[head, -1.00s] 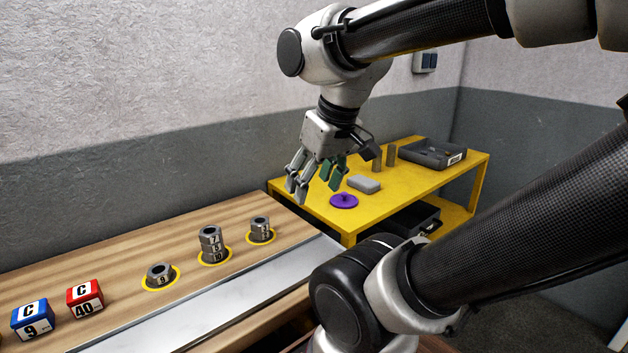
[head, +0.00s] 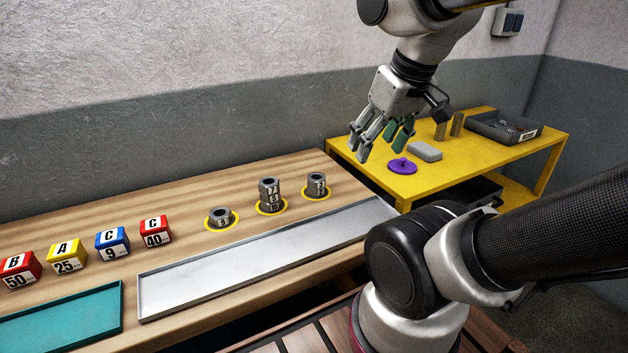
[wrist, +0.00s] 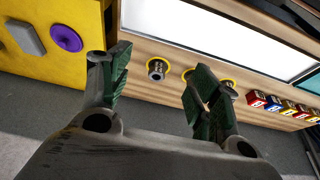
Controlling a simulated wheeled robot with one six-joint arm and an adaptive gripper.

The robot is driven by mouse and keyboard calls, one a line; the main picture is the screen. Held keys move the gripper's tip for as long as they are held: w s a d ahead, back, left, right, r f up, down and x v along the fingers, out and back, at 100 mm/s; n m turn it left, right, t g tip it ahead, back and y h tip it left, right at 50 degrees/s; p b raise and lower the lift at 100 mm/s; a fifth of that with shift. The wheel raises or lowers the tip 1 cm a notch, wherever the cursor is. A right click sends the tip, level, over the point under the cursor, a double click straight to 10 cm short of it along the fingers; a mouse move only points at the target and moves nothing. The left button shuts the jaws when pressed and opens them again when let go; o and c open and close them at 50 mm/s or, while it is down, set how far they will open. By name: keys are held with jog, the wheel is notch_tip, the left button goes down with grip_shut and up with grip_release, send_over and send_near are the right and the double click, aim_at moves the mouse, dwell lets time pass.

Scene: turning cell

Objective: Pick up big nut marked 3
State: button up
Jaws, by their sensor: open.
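Grey metal nuts stand in three groups on yellow rings on the wooden bench. The left ring holds one low nut (head: 221,217) that seems marked 9. The middle ring holds a stack of nuts (head: 269,193) with a 7 on top; its lower marks are unclear. The right ring holds a shorter stack (head: 317,184); one mark looks like a 3, but I cannot read it surely. My gripper (head: 382,147) is open and empty, above and right of the nuts. In the wrist view the nearest nuts (wrist: 157,69) show between the fingers; my right finger partly hides the others.
A silver tray (head: 240,268) and a teal tray (head: 70,322) lie along the bench front. Several coloured, lettered boxes (head: 112,243) stand left. A yellow table (head: 480,165) at right holds a purple disc (head: 402,166), a grey block (head: 425,151) and a dark tray (head: 503,128).

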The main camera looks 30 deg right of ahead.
jog(key=shift+o, duration=0.5)
jog(key=m+g, duration=0.4)
jog(key=m, duration=1)
send_over(317, 177)
notch_tip(317, 177, down, 9)
jog(key=shift+d, duration=0.1)
jog(key=m, duration=0.3)
jog(key=shift+w, duration=0.15)
jog(key=shift+m, duration=0.5)
notch_tip(317, 177, down, 8)
jog(key=shift+r, duration=0.15)
